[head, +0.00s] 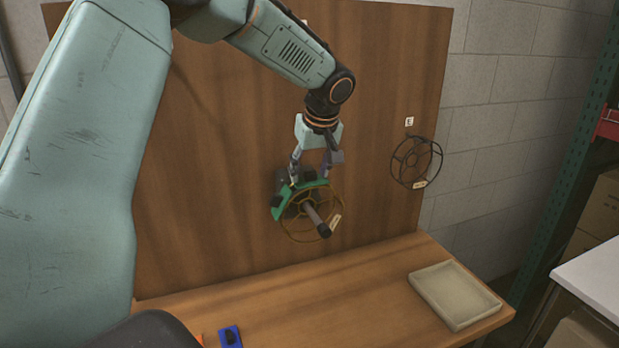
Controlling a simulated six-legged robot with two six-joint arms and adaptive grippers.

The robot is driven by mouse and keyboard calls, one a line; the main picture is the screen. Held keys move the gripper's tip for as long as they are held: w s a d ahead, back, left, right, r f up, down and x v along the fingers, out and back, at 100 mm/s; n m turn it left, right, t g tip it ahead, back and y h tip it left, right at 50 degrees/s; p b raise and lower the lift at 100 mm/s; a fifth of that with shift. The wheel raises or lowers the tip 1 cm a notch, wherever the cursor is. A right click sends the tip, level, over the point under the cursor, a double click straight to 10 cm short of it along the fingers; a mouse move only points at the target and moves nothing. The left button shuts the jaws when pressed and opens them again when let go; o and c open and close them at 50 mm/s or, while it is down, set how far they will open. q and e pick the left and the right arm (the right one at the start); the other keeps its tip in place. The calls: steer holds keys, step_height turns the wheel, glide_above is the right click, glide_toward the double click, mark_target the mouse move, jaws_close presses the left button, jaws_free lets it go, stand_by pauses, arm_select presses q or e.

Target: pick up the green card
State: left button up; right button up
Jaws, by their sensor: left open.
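A green piece, which looks like the green card (279,206), shows in the middle of the head view, in front of the upright wooden board. It is partly hidden behind a brass-coloured spoked ring (284,228) with a dark grey peg sticking out and a small pale label. My left gripper (309,178) points down at the green piece's upper edge with its fingers apart. I cannot tell whether a finger touches it. My right gripper is not in view.
The wooden board (215,200) stands behind the wooden table (340,300). A dark spoked ring (416,162) hangs right, below a label "E" (409,121). A shallow pale tray (420,293) sits at the table's right. A blue piece (229,336) lies at the front.

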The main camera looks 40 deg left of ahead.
arm_select(q)
steer(key=shift+s+d+r, duration=0.15)
steer(key=shift+d, duration=0.05)
steer(key=shift+c, duration=0.5)
steer(key=shift+w+a+f, duration=0.25)
steer(key=shift+w+f, duration=0.05)
steer(key=shift+w, duration=0.15)
steer(key=c, duration=0.4)
steer(key=shift+s+d+r, duration=0.15)
steer(key=shift+s+r, duration=0.05)
steer(key=shift+s, duration=0.2)
steer(key=c, duration=0.6)
steer(key=shift+w+f, duration=0.1)
steer(key=shift+w, duration=0.05)
steer(key=shift+w, duration=0.1)
